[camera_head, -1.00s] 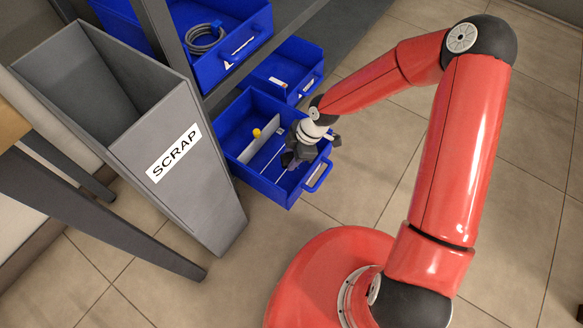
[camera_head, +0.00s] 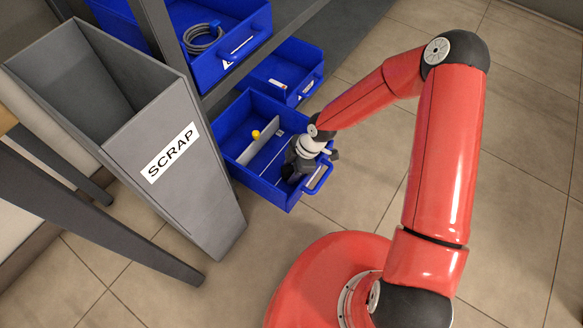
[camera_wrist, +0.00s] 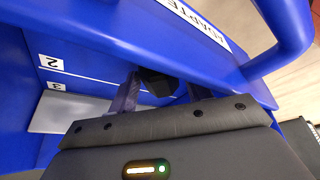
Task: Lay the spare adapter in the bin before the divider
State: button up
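The blue bin (camera_head: 226,150) is pulled out at the bottom of the rack. A pale upright divider (camera_head: 257,146) crosses it; in the wrist view the divider (camera_wrist: 66,112) stands beside the mark 3. My gripper (camera_head: 297,172) is down inside the front part, between divider and front wall. In the wrist view my gripper (camera_wrist: 162,85) points into the bin, its two fingers apart. The small black adapter (camera_wrist: 158,83) is between the fingertips, near the left finger; whether both fingers touch it is unclear. My wrist hides it in the head view.
A grey SCRAP container (camera_head: 185,160) stands left of the bin. Other blue bins (camera_head: 285,72) sit above and behind, one holding a coiled cable (camera_head: 202,38). A yellow item (camera_head: 256,134) shows by the divider. The bin's handle (camera_head: 320,180) projects at the front.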

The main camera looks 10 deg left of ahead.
jog(key=shift+o, duration=0.8)
jog(key=shift+r, duration=0.1)
